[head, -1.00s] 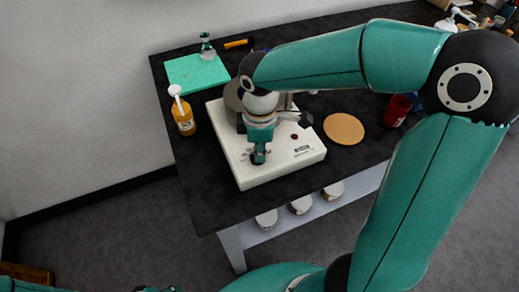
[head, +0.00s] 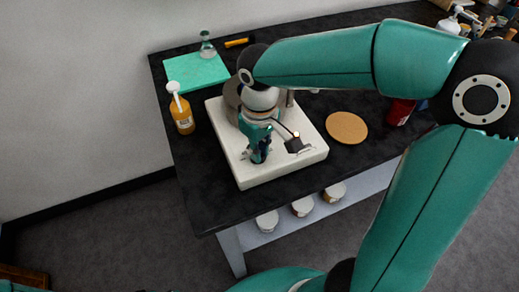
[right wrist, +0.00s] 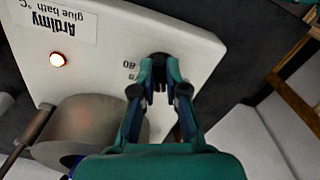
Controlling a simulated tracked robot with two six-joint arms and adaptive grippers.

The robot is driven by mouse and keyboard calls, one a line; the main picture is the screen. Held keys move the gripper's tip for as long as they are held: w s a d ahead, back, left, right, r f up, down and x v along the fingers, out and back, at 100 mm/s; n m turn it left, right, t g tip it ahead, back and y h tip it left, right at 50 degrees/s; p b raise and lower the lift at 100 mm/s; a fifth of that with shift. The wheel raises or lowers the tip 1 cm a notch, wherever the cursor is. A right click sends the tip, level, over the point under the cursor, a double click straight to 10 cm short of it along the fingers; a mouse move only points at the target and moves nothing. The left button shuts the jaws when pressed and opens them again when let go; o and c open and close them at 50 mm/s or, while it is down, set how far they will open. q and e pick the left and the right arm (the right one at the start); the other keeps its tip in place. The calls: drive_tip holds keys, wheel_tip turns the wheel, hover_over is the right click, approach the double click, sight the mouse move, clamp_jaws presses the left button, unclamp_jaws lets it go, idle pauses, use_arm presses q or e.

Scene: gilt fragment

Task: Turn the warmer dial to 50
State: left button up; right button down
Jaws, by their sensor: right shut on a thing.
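The glue warmer is a white box (head: 268,177) on the dark bench, and it also shows in the right wrist view (right wrist: 190,40). Its black dial (right wrist: 159,60) sits near the edge of the panel. My right gripper (right wrist: 160,72) points down at the panel and is shut on the dial, one finger on each side. The number 80 shows beside the dial. The fingers hide most of the dial and other marks, so I cannot read its setting. In the head view my right gripper (head: 259,156) hides the dial. My left gripper is not in view.
A metal pot (right wrist: 90,135) stands on the warmer, and a red lamp (right wrist: 58,60) glows on its panel. A cork disc (head: 346,127) and red cup (head: 399,112) are right.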

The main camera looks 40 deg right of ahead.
drive_tip(key=shift+r+m, duration=0.1)
drive_tip(key=shift+m, duration=0.5)
drive_tip(key=shift+w, duration=0.1)
drive_tip(key=c, duration=1.2)
unclamp_jaws()
wheel_tip(320, 180, up, 12)
